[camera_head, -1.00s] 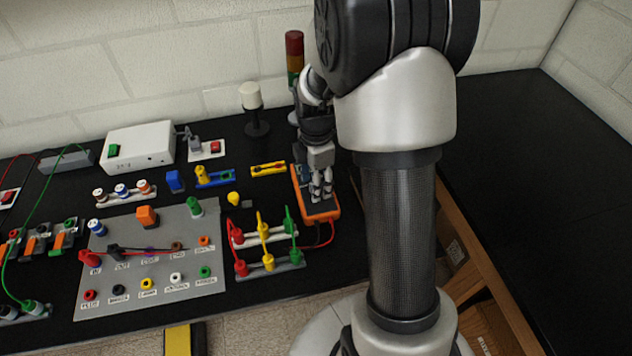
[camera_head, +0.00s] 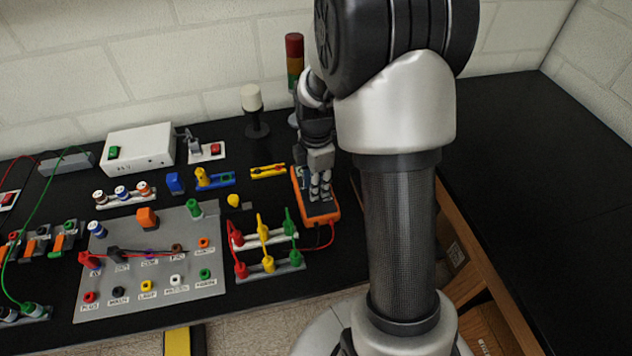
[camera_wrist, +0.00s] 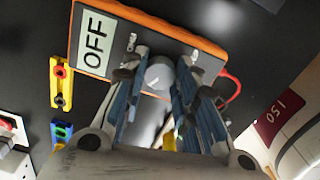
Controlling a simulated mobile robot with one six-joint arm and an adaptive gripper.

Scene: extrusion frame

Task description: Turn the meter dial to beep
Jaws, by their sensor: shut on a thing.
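The meter (camera_head: 330,215) is an orange-edged box lying on the black bench, right of the red, yellow and green plug rack. In the wrist view the meter (camera_wrist: 215,48) shows a display reading OFF. Its round grey dial (camera_wrist: 158,76) has a pale pointer mark and sits between my fingertips. My gripper (camera_head: 320,193) points down over the meter, and in the wrist view my gripper (camera_wrist: 160,80) is shut on the dial from both sides.
A grey panel (camera_head: 190,270) with coloured sockets lies left of the meter. The plug rack (camera_head: 270,268) stands close by, with a red lead running to the meter. A signal tower (camera_head: 294,48) and a white-topped post (camera_head: 251,98) stand behind. The bench at right is clear.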

